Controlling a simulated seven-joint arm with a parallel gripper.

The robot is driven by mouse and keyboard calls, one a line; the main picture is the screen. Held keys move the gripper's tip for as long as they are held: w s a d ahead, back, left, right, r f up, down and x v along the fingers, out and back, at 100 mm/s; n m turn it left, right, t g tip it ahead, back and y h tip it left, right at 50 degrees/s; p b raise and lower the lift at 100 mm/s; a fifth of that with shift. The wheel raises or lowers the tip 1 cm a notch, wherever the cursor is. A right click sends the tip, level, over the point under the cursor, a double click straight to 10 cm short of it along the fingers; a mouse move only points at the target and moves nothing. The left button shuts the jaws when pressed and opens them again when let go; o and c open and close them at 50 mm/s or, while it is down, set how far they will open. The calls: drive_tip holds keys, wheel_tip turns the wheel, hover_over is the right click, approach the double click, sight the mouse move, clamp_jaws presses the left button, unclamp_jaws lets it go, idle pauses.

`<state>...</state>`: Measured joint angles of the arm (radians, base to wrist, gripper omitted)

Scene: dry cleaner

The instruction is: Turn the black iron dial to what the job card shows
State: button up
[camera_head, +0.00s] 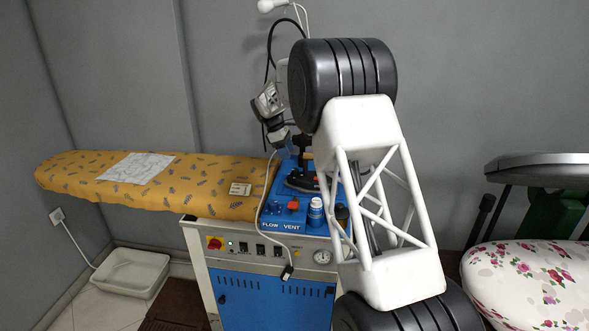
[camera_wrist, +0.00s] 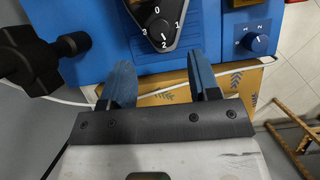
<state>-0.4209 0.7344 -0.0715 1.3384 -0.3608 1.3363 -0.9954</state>
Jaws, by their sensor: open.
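The black dial (camera_wrist: 158,26) sits on a black plate on the blue machine top, ringed by the numbers 0, 1, 2 and 3. Its white mark appears to point at 2. In the head view the black plate (camera_head: 300,181) shows small. My gripper (camera_wrist: 165,72) is open and empty, its two blue fingers apart just below the dial in the wrist view, not around it. A small card (camera_head: 240,189), likely the job card, lies on the yellow ironing board (camera_head: 205,190); its writing is too small to read.
A pale cloth or sheet (camera_head: 137,167) lies on the board.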

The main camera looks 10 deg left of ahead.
sight(295, 169)
drive_tip(key=shift+f, duration=0.1)
idle(0.3)
drive_tip(key=shift+x, duration=3.8)
drive_tip(key=shift+d, duration=0.1)
drive_tip(key=c, duration=0.9)
